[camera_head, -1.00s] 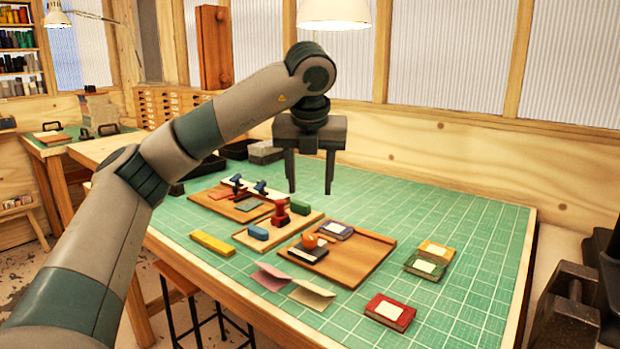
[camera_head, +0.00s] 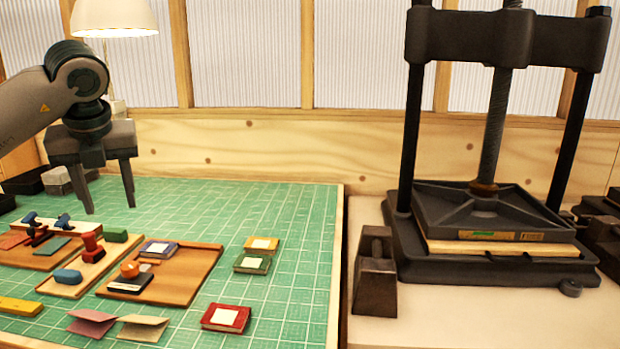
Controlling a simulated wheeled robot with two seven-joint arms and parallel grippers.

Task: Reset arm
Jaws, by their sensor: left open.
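My left arm comes in from the left edge, and my left gripper (camera_head: 107,190) hangs above the green mat with its two fingers pointing down. It is open, with nothing between the fingers. Below it and to the left, stamps with blue and red handles lie on wooden boards. My right gripper is not in view.
A black screw press (camera_head: 490,210) stands right, beside a dark metal block (camera_head: 375,275). The mat's right part has free room.

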